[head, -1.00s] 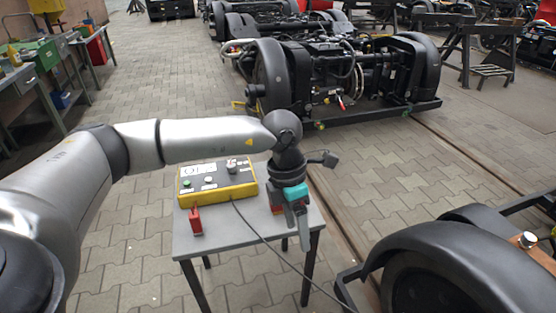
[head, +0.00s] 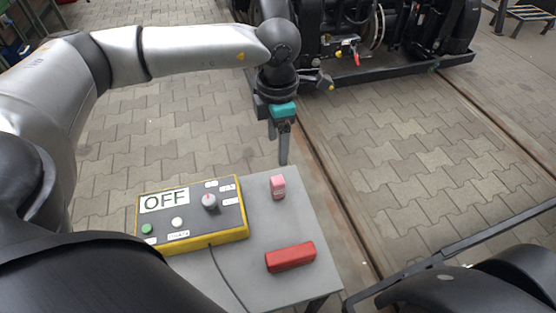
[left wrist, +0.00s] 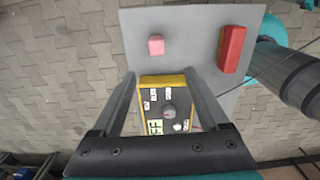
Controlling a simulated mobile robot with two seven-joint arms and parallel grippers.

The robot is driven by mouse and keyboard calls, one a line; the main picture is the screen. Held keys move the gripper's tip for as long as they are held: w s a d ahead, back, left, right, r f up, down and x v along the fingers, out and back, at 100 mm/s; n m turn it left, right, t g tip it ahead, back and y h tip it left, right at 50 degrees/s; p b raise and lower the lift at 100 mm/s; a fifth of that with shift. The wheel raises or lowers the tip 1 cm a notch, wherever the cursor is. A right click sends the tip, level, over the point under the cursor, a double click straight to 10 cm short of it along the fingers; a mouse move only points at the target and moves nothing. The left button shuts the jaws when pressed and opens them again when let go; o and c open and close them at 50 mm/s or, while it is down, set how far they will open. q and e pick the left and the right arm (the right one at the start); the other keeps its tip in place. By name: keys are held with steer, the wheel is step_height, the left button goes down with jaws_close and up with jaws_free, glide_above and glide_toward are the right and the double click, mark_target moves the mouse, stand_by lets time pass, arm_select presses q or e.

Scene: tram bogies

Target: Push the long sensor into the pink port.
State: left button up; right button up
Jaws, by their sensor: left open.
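A long red block (head: 290,257), the only long loose piece in view, lies on the grey table near its right edge. A small pink block (head: 278,187) stands behind it; I cannot tell whether it is the port, and no opening shows on it. Both also show in the left wrist view, the pink block (left wrist: 156,45) left of the red block (left wrist: 232,49). My left gripper (head: 284,160) is open and points down, appearing just above the pink block in the head view. In the left wrist view nothing is held between its fingers (left wrist: 159,76). My right gripper is not in view.
A yellow and black control box (head: 192,212) with knobs and an OFF display sits on the left of the table (head: 318,222). A cable runs from its front. A black bogie (head: 360,45) stands behind, dark parts at lower right. Paved floor lies between.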

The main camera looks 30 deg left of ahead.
arm_select(q)
steer(key=b, duration=0.3)
glide_above(278, 180)
step_height(278, 180, down, 9)
steer(key=shift+f, duration=0.5)
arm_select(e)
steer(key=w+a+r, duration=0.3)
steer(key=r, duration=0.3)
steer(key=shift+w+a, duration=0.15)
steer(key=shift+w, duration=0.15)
arm_select(q)
steer(key=shift+b, duration=0.3)
